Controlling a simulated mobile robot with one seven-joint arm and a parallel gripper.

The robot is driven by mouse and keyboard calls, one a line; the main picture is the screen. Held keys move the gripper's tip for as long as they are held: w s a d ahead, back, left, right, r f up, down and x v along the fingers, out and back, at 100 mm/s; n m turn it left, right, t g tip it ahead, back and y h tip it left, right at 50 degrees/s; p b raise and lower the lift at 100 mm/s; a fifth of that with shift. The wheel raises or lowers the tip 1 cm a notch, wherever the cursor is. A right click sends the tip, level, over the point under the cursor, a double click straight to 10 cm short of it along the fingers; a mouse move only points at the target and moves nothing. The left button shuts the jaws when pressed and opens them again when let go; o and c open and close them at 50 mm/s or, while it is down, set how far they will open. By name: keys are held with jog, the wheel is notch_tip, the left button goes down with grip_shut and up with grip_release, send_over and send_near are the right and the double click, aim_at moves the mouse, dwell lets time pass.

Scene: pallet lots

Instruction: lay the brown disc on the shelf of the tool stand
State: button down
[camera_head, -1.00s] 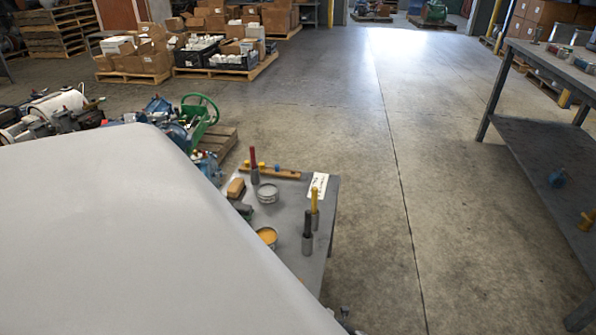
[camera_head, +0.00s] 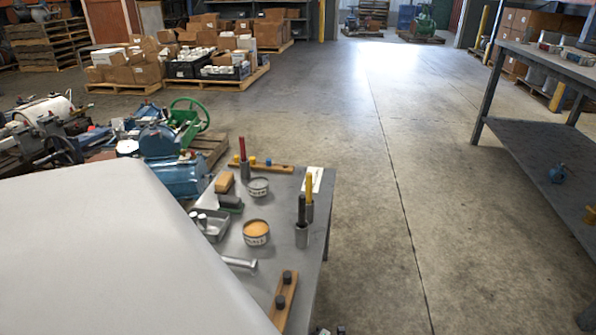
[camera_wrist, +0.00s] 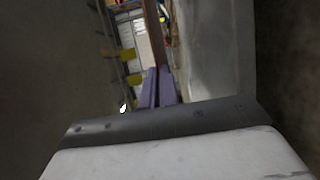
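In the wrist view my gripper (camera_wrist: 158,88) has two purple fingers close together. A thin brown strip (camera_wrist: 152,35) rises from between them; it looks like the brown disc seen edge-on, held by the fingers. In the head view neither the gripper nor the disc shows; my pale arm covers the lower left. A grey table (camera_head: 318,225) stands close by, with tools and cans on its top. At the right stands a grey stand (camera_head: 490,100) with a lower shelf (camera_head: 520,150). I cannot tell for sure which one is the tool stand.
On the near table are an orange-filled can (camera_head: 256,233), a grey can (camera_head: 258,188), upright-handled tools and a wooden block (camera_head: 224,182). A blue item (camera_head: 557,174) lies on the right stand's shelf. Blue machinery (camera_head: 180,175) stands at left. The floor between is clear.

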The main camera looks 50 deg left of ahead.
jog(key=shift+f+b, duration=1.15)
jog(key=shift+f, duration=0.55)
